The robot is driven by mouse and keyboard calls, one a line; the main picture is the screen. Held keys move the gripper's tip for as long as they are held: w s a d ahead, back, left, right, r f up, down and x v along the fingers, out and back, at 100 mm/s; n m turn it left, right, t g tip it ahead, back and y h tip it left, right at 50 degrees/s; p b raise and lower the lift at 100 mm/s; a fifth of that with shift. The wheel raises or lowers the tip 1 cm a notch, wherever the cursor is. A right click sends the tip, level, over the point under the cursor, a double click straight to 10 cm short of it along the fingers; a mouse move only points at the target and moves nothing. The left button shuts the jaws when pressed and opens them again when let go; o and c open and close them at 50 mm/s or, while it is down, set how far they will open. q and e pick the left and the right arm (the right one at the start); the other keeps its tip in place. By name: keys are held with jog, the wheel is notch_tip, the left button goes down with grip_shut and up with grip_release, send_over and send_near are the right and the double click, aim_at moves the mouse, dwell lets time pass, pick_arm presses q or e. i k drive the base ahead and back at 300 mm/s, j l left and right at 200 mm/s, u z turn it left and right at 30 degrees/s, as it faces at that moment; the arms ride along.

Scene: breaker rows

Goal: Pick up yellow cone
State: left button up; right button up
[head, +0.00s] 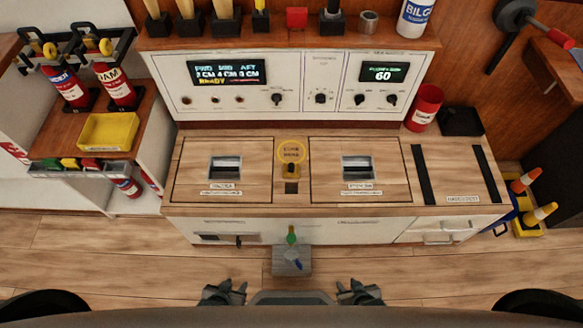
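A yellow cone (540,214) with a pale band leans tilted at the far right, beside the right end of the wooden counter. Near it is an orange cone (525,180), also with a pale band. Both cones are by a blue and yellow holder (516,212) low near the floor. My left gripper (225,288) and my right gripper (359,288) are both at the bottom middle, well left of the cones and touching neither. Their fingers are small and dark here, so I cannot tell whether they are open or shut.
The wooden counter (260,200) with hatches fills the middle. A yellow tray (107,132) and red extinguishers (118,88) are at left. The floor (440,262) at lower right is clear.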

aim_at(528, 220)
jog(key=z, duration=2.15)
jog(key=i+u, duration=0.1)
jog(key=u, duration=0.4)
jog(key=i+l+u, duration=0.3)
jog(key=l+u, duration=0.3)
jog(key=i+l+u, duration=0.1)
jog(key=l, duration=0.2)
jog(key=i+l, duration=0.2)
jog(key=l, duration=0.15)
jog(key=i+l+u, duration=0.15)
jog(key=l, duration=0.15)
jog(key=i+l+u, duration=0.1)
jog(key=l, duration=0.25)
jog(key=i+l, duration=0.15)
jog(key=l, duration=0.2)
jog(key=i+l, duration=0.1)
jog(key=l, duration=0.25)
jog(key=i+l, duration=0.15)
jog(key=l, duration=0.2)
jog(key=i+l, duration=0.1)
jog(key=l, duration=0.3)
jog(key=i+l+u, duration=0.1)
jog(key=l, duration=0.25)
jog(key=i+l, duration=0.1)
jog(key=l, duration=0.25)
